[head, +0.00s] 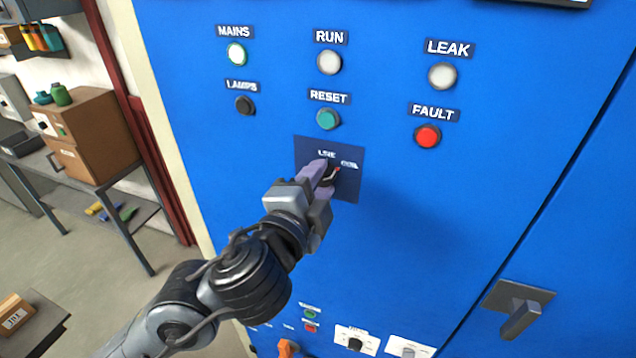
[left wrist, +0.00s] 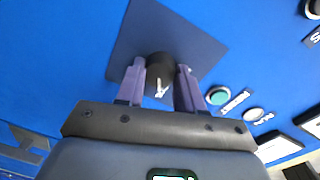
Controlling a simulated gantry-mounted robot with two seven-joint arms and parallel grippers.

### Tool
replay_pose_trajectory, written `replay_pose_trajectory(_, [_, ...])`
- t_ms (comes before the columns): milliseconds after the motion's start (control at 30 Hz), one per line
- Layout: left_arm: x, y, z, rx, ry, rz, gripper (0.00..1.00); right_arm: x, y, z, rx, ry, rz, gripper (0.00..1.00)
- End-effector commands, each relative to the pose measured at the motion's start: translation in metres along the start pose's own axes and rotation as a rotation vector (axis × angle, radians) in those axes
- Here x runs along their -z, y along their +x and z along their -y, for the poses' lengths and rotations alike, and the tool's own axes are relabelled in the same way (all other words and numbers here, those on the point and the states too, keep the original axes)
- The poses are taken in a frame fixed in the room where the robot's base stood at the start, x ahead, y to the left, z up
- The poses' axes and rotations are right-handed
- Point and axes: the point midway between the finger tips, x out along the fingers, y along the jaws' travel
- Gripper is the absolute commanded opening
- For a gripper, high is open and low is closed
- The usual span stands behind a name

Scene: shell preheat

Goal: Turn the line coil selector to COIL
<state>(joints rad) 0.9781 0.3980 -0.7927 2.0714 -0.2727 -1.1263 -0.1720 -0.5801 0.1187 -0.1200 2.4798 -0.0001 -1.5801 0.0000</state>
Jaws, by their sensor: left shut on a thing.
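The line coil selector is a dark knob (head: 330,175) on a dark blue square plate (head: 347,188) in the blue cabinet front. The plate is lettered LINE at the top and COIL at the upper right. A small red-tipped pointer shows beside the fingers and points up and right, toward COIL. My left gripper (head: 319,180) is shut on the knob and partly hides it. In the left wrist view the black knob (left wrist: 160,68) stands between the two purple fingers, with a pale mark on it. My right gripper is not in view.
Above the plate are the RESET button (head: 327,118), the FAULT button (head: 428,135) and several lamps. A grey handle (head: 519,312) sticks out at the lower right. Small switches (head: 356,340) sit at the bottom. The cabinet front right of the plate is clear.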

Motion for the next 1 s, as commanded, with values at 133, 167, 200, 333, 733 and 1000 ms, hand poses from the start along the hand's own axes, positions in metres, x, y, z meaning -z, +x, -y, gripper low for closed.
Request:
replay_pose_trajectory(133, [0.000, 0.000, 0.000, 0.000, 0.004, 0.000, 0.06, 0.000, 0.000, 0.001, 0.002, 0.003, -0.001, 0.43])
replay_pose_trajectory(167, [0.000, 0.000, 0.000, 0.000, 0.004, 0.000, 0.06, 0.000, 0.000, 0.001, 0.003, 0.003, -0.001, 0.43])
replay_pose_trajectory(200, [0.000, 0.000, 0.000, 0.000, 0.004, 0.000, 0.06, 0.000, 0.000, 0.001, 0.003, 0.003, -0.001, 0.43])
replay_pose_trajectory(333, [0.000, 0.000, 0.000, 0.000, 0.003, -0.001, 0.41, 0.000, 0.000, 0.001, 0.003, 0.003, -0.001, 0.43])
replay_pose_trajectory(733, [0.000, 0.000, 0.000, 0.000, 0.001, 0.000, 0.62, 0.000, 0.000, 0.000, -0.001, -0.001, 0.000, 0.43])
replay_pose_trajectory(1000, [0.001, -0.020, 0.000, -0.001, 0.000, -0.002, 0.62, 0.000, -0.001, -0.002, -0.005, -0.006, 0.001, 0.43])
